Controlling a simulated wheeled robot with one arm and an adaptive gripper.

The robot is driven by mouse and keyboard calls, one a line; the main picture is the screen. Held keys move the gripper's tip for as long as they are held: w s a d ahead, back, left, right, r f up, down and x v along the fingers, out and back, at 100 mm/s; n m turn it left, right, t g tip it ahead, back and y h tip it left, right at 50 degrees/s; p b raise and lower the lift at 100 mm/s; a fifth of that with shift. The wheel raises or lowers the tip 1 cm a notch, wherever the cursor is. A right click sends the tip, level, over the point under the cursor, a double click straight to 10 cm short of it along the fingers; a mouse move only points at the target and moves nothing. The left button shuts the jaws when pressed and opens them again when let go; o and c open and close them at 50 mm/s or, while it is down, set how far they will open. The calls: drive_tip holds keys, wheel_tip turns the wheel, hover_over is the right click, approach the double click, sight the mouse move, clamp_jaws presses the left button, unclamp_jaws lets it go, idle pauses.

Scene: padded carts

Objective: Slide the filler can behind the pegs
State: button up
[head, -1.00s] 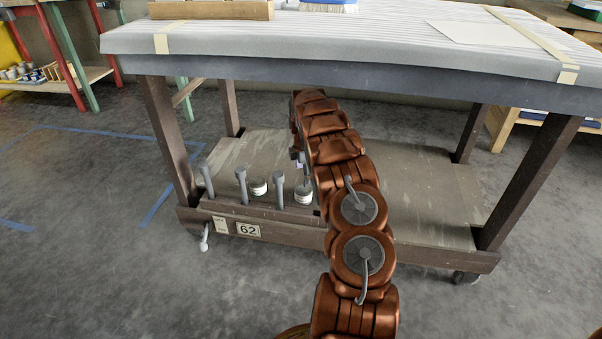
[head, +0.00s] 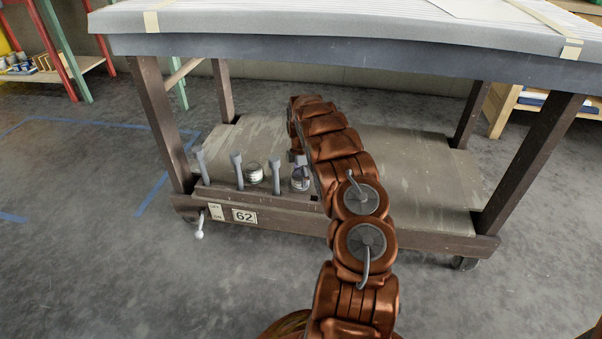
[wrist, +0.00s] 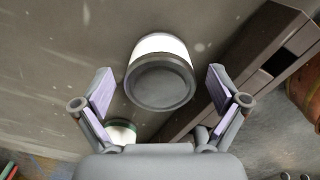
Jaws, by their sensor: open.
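Several grey pegs stand in a row along the front rail of the cart's lower shelf; one is the right-hand peg (head: 274,175). A light can (head: 255,173) sits on the shelf between the middle and right-hand pegs. A second can (head: 300,184) stands right of the right-hand peg, directly below my gripper (head: 299,161). In the wrist view this can (wrist: 161,50) has a white side and a dark grey end, and lies between my open fingers (wrist: 160,84), with gaps on both sides. I cannot tell which is the filler can.
The lower shelf (head: 415,190) is bare to the right of my arm. The padded top (head: 330,25) overhangs it, and a corner leg (head: 165,120) stands left of the pegs. The front rail (wrist: 235,75) runs close beside my right finger.

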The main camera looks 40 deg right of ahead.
drive_tip(key=c, duration=1.5)
drive_tip(key=shift+o, duration=0.2)
drive_tip(key=shift+w+a+r, duration=0.1)
